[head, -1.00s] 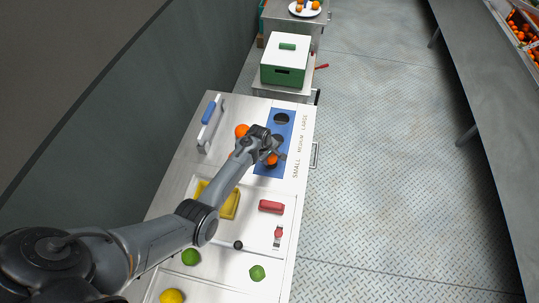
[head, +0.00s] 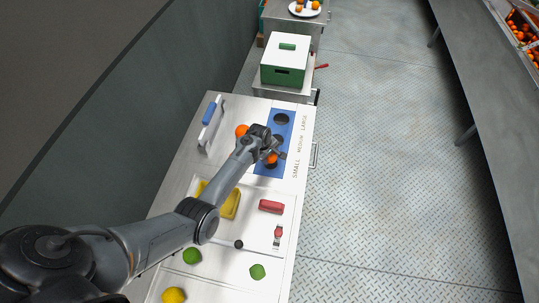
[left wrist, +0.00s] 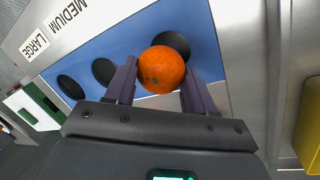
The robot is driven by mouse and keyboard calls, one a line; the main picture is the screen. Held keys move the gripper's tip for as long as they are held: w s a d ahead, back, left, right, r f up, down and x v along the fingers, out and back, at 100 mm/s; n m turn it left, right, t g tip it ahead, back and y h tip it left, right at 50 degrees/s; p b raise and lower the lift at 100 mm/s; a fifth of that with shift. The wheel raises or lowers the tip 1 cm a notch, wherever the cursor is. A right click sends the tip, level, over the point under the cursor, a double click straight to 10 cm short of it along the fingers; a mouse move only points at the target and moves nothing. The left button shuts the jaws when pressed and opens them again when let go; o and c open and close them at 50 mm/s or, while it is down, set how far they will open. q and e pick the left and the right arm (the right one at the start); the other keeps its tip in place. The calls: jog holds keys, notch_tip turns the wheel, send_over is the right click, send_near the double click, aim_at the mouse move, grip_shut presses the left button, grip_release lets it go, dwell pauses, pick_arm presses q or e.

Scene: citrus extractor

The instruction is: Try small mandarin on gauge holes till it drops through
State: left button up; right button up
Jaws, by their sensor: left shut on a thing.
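My left gripper (left wrist: 160,76) is shut on a small orange mandarin (left wrist: 162,69), with one finger on each side of it. In the head view the mandarin (head: 271,158) is at the SMALL end of the blue gauge plate (head: 289,128). In the left wrist view a dark hole (left wrist: 172,41) shows partly behind the mandarin; the fruit looks above the plate, but the gap is hard to judge. The LARGE hole (head: 281,118) and MEDIUM hole (head: 278,138) are empty of fruit. My right gripper is in neither view.
Another orange fruit (head: 241,130) lies left of the gauge. A blue-handled tool (head: 209,110), yellow tray (head: 232,205), red item (head: 271,206) and two limes (head: 258,271) are on the bench. A green and white box (head: 284,66) stands beyond the gauge.

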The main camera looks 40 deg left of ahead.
pick_arm(q)
jog(key=shift+f, duration=0.25)
jog(key=shift+f+b, duration=0.35)
jog(key=shift+b, duration=0.05)
jog(key=shift+f+b, duration=0.5)
jog(key=shift+f, duration=0.25)
jog(key=shift+f, duration=0.25)
jog(key=o, duration=1.1)
jog(key=shift+o, duration=0.2)
jog(key=shift+r, duration=0.1)
